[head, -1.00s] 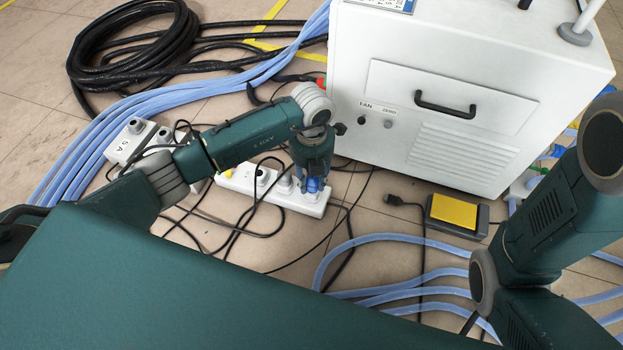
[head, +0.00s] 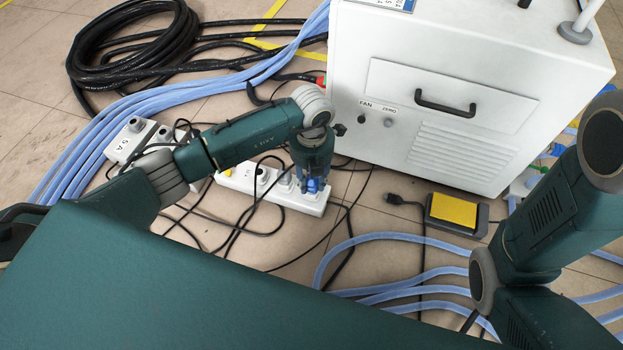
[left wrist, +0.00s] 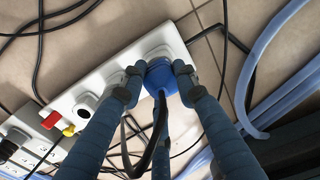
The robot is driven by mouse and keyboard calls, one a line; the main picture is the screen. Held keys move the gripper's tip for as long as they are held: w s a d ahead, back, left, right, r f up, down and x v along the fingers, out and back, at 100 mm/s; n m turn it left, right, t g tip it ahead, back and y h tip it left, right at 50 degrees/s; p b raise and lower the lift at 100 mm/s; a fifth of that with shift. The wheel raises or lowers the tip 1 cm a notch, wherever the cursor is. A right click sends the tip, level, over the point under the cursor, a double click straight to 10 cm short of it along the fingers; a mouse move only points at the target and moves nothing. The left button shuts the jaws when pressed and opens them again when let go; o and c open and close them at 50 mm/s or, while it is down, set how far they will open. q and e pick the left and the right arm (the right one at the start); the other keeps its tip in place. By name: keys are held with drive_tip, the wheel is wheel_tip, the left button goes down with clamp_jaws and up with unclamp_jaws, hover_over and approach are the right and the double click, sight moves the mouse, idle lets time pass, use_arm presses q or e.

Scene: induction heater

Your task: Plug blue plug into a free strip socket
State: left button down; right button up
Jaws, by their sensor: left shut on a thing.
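The blue plug (left wrist: 161,78) is at the end socket of the white power strip (left wrist: 97,80), with its black cable running back toward the camera. My left gripper (left wrist: 158,77) is shut on the blue plug, a finger on each side. In the head view the left gripper (head: 313,182) points down at the right end of the strip (head: 239,186), and the blue plug (head: 314,187) shows only partly between its fingers. Whether the plug is fully seated is hidden. My right arm shows at the right of the head view, but its gripper is out of view.
A white cabinet (head: 470,90) stands just behind the strip. A second strip (head: 131,140) lies to the left. Black cables, light blue hoses (head: 405,240) and a yellow-topped pedal (head: 454,211) lie on the tiled floor. A coiled black hose (head: 125,50) lies at the back left.

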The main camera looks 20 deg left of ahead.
use_arm(q)
drive_tip(key=shift+f, duration=0.3)
drive_tip(key=c, duration=1.2)
unclamp_jaws()
wheel_tip(320, 180, up, 12)
drive_tip(key=shift+r, duration=0.1)
drive_tip(key=shift+a, duration=0.1)
